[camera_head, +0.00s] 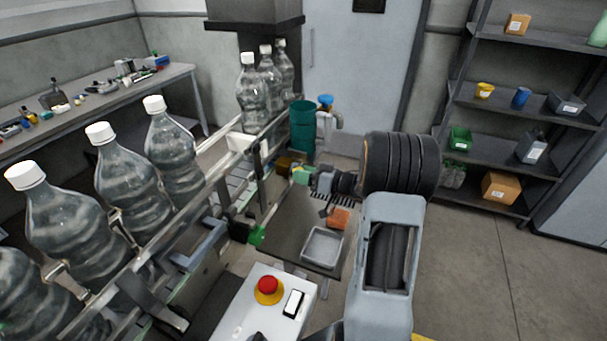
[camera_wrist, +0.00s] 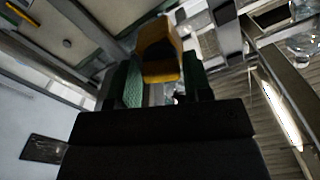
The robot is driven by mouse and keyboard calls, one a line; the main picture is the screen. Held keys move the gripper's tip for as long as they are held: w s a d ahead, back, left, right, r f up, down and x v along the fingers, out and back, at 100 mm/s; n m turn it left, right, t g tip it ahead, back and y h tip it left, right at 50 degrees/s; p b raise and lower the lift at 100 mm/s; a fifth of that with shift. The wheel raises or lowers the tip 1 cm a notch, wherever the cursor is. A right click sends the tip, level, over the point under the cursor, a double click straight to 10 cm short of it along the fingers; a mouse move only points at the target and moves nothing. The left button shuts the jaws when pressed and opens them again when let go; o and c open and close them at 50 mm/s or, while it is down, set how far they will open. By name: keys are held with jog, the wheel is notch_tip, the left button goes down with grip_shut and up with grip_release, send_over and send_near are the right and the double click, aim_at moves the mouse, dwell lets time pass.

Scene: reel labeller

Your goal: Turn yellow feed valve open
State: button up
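The yellow feed valve handle (camera_wrist: 160,52) is a blocky yellow piece in the upper middle of the wrist view. It lies between the tips of my gripper's two green-padded fingers (camera_wrist: 161,82). The fingers stand apart, with a gap visible below the handle; firm contact on both sides does not show. In the head view my gripper (camera_head: 301,174) is beside the conveyor, right at a small brownish-yellow part (camera_head: 287,163) that looks like the valve. My fingers and wrist partly hide it there.
Clear bottles with white caps (camera_head: 127,170) line the conveyor at left. A teal cylinder (camera_head: 302,126) and a pipe with a blue knob (camera_head: 325,101) stand behind my gripper. A grey tray (camera_head: 321,247), an orange block (camera_head: 339,218) and a red stop button (camera_head: 268,286) are in front.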

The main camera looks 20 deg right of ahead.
jog(key=c, duration=0.5)
jog(key=shift+n+b, duration=0.7)
jog(key=o, duration=0.9)
jog(key=b+v, duration=0.2)
jog(key=v, duration=1.2)
jog(key=shift+b, duration=0.4)
jog(key=shift+w, duration=0.1)
jog(key=shift+c, duration=0.2)
